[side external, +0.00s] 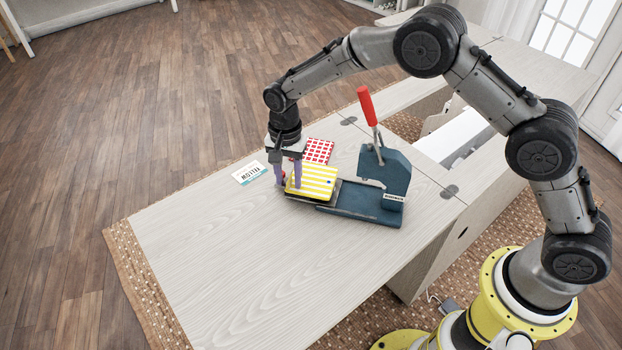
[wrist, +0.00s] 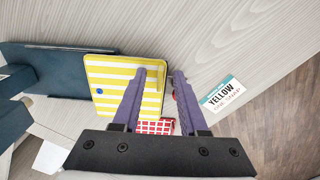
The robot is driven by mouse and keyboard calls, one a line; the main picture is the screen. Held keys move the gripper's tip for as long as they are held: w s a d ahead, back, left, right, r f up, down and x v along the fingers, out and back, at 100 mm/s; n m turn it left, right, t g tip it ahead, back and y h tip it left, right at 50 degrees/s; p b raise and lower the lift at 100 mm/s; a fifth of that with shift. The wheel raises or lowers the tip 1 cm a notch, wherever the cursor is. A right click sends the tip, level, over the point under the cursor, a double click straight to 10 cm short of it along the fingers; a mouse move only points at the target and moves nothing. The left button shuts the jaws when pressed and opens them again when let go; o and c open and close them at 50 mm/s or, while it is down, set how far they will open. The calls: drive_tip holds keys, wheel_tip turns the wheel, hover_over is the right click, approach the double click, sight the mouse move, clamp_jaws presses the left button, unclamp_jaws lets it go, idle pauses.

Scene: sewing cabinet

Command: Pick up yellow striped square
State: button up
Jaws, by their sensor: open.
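The yellow striped square (side external: 316,178) lies at the left end of the dark blue press (side external: 362,200), with a blue dot near one edge. In the wrist view the square (wrist: 118,92) is left of centre. My gripper (side external: 289,184) points down at the square's left edge and is open. In the wrist view its fingertips (wrist: 160,73) straddle the square's right edge: one finger overlaps the square and the other is beyond it. I cannot tell whether either finger touches it. A small red thing (wrist: 174,96) shows between the fingers, partly hidden.
A red checkered square (side external: 319,150) lies just behind the yellow one. A card reading YELLOW (side external: 249,172) lies to the left. The press has a raised red-handled lever (side external: 367,105). The table (side external: 215,250) is clear at the front and left.

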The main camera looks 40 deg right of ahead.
clamp_jaws()
idle(0.5)
